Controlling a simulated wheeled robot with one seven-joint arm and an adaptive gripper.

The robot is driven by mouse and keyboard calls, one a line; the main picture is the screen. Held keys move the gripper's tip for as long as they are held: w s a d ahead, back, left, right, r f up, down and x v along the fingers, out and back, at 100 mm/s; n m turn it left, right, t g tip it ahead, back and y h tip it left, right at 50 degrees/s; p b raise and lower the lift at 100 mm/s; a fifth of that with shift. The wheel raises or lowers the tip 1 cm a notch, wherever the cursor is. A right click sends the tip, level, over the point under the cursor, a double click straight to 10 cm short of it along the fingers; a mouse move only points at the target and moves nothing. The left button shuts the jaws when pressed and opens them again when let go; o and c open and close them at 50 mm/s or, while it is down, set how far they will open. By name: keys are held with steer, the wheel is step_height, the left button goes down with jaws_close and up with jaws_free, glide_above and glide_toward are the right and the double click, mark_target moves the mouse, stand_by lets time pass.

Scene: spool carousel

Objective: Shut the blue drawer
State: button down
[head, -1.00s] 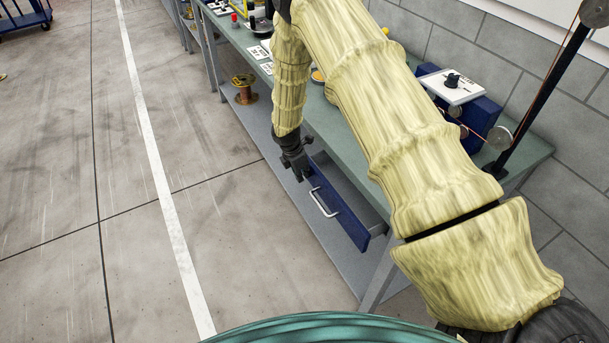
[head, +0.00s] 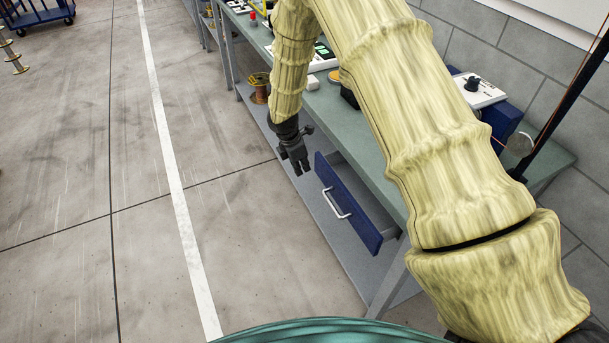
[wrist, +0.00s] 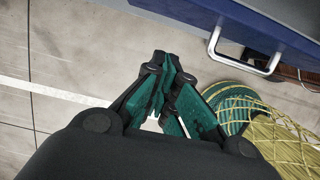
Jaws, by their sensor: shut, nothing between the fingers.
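The blue drawer (head: 354,210) is pulled out from under the workbench, and its grey inside shows behind the front panel. It has a silver bar handle (head: 336,203) on its front. In the wrist view the drawer front (wrist: 265,22) crosses the top right, with the handle (wrist: 243,56) below it. My gripper (head: 303,172) hangs fingers down, just left of the drawer's far end in the head view, apart from it. In the wrist view my fingers (wrist: 168,68) are together and empty, left of the handle and not touching it.
The green workbench (head: 377,136) carries a blue box with a white top (head: 478,90) and other small items. A spool (head: 260,87) stands on the lower shelf (head: 345,250).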

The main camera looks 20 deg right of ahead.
steer(key=w+a+h+b, duration=0.3)
steer(key=a+h+b, duration=0.2)
steer(key=a+h, duration=0.15)
steer(key=p, duration=0.4)
glide_toward(319, 174)
step_height(319, 174, down, 3)
steer(key=d, duration=0.2)
steer(key=shift+w+d+f+p, duration=0.15)
steer(key=shift+d+p, duration=0.2)
steer(key=shift+d, duration=0.35)
